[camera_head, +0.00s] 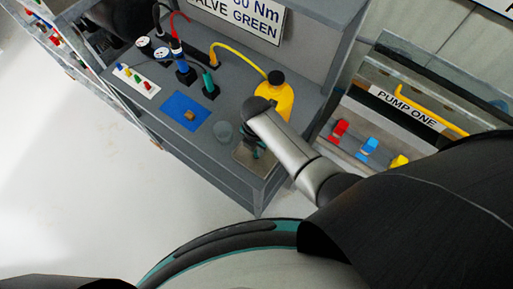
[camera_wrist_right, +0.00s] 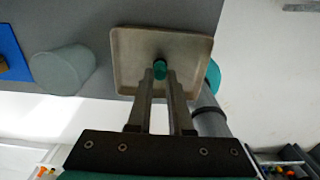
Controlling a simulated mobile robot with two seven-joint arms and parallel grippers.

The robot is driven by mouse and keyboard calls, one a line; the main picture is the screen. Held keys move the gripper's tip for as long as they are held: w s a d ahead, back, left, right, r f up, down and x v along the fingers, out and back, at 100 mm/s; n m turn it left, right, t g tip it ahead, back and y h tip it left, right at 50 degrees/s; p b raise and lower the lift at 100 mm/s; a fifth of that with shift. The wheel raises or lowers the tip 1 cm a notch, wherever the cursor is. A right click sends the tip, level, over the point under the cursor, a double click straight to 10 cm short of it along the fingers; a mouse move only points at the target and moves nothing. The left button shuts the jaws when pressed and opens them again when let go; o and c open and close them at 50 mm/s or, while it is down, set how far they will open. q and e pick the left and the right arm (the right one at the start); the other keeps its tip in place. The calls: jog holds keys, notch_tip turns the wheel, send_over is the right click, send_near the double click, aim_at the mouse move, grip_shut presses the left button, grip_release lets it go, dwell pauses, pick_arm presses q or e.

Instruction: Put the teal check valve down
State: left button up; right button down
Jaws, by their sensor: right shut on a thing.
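The teal check valve (camera_wrist_right: 160,69) is a small teal piece with a dark end, between the fingertips of my right gripper (camera_wrist_right: 161,82) in the right wrist view. The gripper is shut on it, over a square beige tray (camera_wrist_right: 127,45). I cannot tell whether the valve touches the tray floor. In the head view the tray (camera_head: 243,158) lies near the front corner of the grey bench, and my right gripper (camera_head: 257,150) is over it, partly hidden by my forearm. The valve is hard to make out there. My left gripper is not in view.
A grey round cup (camera_head: 223,131) stands beside the tray. A blue mat (camera_head: 185,111) with a small brown block lies farther left. A yellow bottle (camera_head: 274,99) stands behind my right wrist. The pump one stand (camera_head: 403,105) is to the right, with red, blue and yellow parts.

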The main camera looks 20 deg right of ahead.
jog(key=shift+f, duration=0.1)
jog(key=c, duration=0.8)
grip_release()
jog(key=shift+c, duration=0.2)
jog(key=shift+r, duration=0.2)
notch_tip(320, 180, up, 12)
jog(key=p, duration=0.3)
